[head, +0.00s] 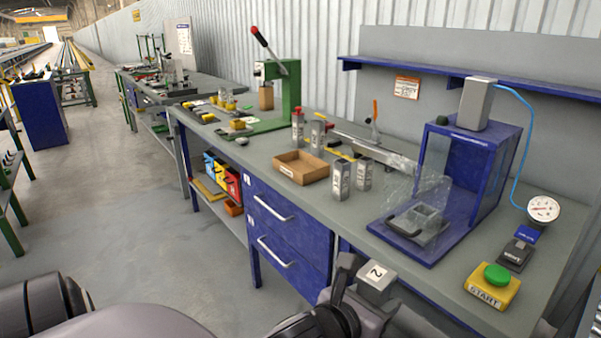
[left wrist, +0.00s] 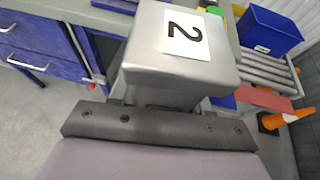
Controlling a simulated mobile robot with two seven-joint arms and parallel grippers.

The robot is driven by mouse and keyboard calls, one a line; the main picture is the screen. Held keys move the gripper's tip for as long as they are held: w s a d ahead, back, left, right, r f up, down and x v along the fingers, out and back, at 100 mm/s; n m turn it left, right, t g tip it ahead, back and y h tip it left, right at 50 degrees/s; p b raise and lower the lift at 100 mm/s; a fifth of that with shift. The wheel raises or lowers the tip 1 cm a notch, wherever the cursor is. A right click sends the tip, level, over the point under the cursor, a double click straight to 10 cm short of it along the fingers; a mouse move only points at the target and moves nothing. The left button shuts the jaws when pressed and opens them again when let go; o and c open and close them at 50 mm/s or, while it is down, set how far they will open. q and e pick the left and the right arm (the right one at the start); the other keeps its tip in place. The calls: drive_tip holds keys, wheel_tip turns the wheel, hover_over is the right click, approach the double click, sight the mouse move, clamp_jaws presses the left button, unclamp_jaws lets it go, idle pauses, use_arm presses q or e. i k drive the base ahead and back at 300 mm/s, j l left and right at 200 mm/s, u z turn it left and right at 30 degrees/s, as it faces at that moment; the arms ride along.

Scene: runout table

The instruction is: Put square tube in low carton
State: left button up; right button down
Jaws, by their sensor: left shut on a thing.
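The square tube (head: 377,274) is a grey metal piece with a white label reading 2. My left gripper (head: 355,288) is shut on it at the bottom of the head view, in front of the workbench's drawers. In the left wrist view the tube (left wrist: 190,70) fills the upper middle, and the dark finger bar covers its lower part. The low carton (head: 302,172) is a shallow, open brown box on the bench, left of two standing metal tubes (head: 341,182). It looks empty. The tube is well apart from the carton, nearer to me. My right gripper is not in view.
A blue press frame (head: 483,150) with a clear guard stands right of the carton. A green lever press (head: 289,90) stands behind left. More tubes (head: 298,128) and a clamp (head: 375,120) stand behind the carton. A START button (head: 492,284) is at front right.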

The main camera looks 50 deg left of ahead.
sight(300, 170)
drive_tip(key=i+j+u, duration=0.3)
drive_tip(key=j, duration=0.15)
drive_tip(key=i+j+u, duration=0.3)
drive_tip(key=i+j, duration=0.1)
